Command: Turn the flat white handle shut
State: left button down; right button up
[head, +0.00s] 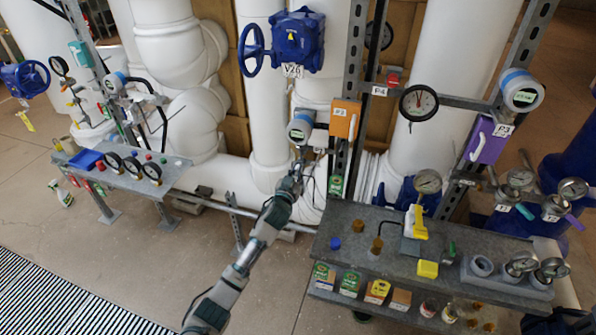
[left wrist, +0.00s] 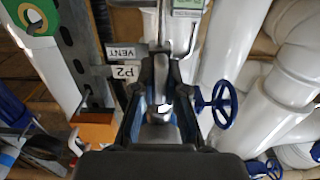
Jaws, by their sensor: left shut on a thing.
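My left gripper (head: 297,165) reaches up from the bottom of the head view to the pipework just below a grey gauge with a blue band (head: 301,125). In the left wrist view its two black fingers (left wrist: 160,100) are closed around a pale, flat piece (left wrist: 159,116), which appears to be the flat white handle. The fingers hide most of it, and its angle is hard to read. Labels P2 (left wrist: 125,72) and VENT (left wrist: 126,53) are beside the fingers. A dark part at the head view's bottom right corner may be my right gripper (head: 560,322); its fingers are unclear.
An orange box (head: 345,119) and steel upright stand just right of my left gripper. A blue handwheel valve (head: 290,42) is above. A grey bench (head: 350,245) with small boxes and gauges is at right, another bench (head: 130,177) at left.

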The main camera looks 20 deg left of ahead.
jog(key=shift+d, duration=0.1)
pick_arm(q)
jog(key=shift+m, duration=0.3)
jog(key=m+p, duration=0.4)
jog(key=m, duration=0.5)
jog(key=shift+d, duration=0.15)
jog(key=m, duration=0.2)
jog(key=m+p, duration=0.1)
jog(key=m, duration=0.1)
jog(key=shift+f+m+p, duration=0.2)
jog(key=shift+m+p, duration=0.1)
jog(key=shift+m, duration=0.1)
jog(key=shift+d+f+m+p, duration=0.15)
jog(key=shift+m+p, duration=0.15)
jog(key=shift+m, duration=1.2)
pick_arm(e)
jog(key=s+d+f, duration=0.1)
jog(key=s+d, duration=0.1)
jog(key=s, duration=0.9)
jog(key=shift+d, duration=0.15)
pick_arm(q)
jog(key=shift+s+f+m, duration=0.1)
jog(key=shift+f+m, duration=0.1)
jog(key=shift+m, duration=0.1)
